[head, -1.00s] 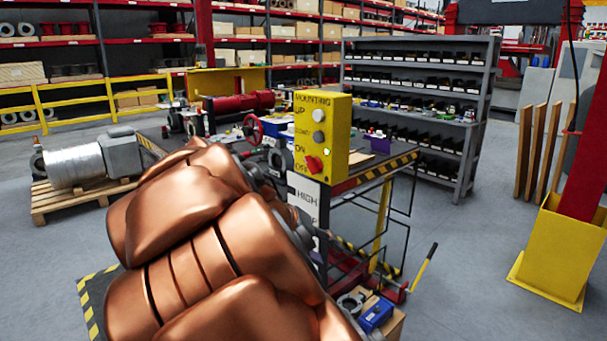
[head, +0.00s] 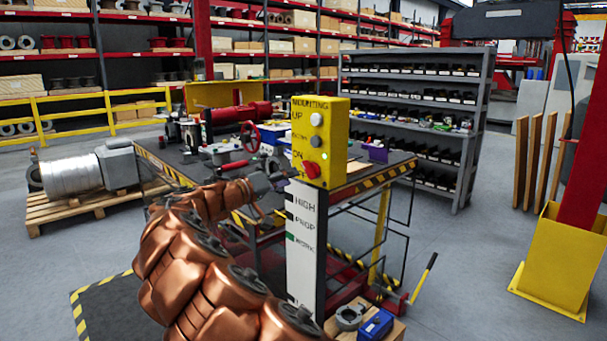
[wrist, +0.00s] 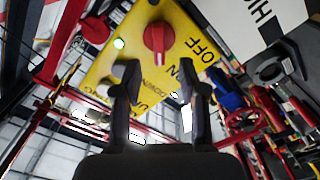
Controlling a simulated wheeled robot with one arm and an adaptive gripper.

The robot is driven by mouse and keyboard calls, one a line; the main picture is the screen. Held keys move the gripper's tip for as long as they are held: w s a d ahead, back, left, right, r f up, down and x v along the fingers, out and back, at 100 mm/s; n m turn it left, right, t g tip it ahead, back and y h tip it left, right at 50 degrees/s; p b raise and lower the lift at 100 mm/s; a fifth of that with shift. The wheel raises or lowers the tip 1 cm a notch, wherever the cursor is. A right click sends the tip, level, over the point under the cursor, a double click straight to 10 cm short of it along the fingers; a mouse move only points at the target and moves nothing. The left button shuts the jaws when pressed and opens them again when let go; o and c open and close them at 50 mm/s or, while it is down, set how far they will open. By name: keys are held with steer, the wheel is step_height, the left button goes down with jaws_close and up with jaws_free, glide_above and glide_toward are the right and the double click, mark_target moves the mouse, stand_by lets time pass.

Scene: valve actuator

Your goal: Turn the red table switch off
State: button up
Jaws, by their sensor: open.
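The red switch (head: 312,169) is a rotary knob low on the yellow control box (head: 324,132), beside the ON marking. In the wrist view, the red knob (wrist: 157,37) shows near the top centre, with the ON and OFF lettering to its right and a lit green lamp (wrist: 119,43) to its left. My gripper (wrist: 158,75) is open and empty, with the knob ahead of its fingertips and a gap between them. In the head view, my gripper (head: 284,180) is just left of the box's lower part; its fingertips are small there.
The workbench (head: 372,181) behind carries tools and a red handwheel (head: 250,136). A grey shelf (head: 480,110) stands behind right. Open floor (head: 455,265) lies to the right.

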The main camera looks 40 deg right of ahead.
mark_target(306, 172)
steer(key=shift+s+d+p, duration=0.1)
steer(key=shift+d+p, duration=0.65)
steer(key=shift+d, duration=2.45)
jaws_close()
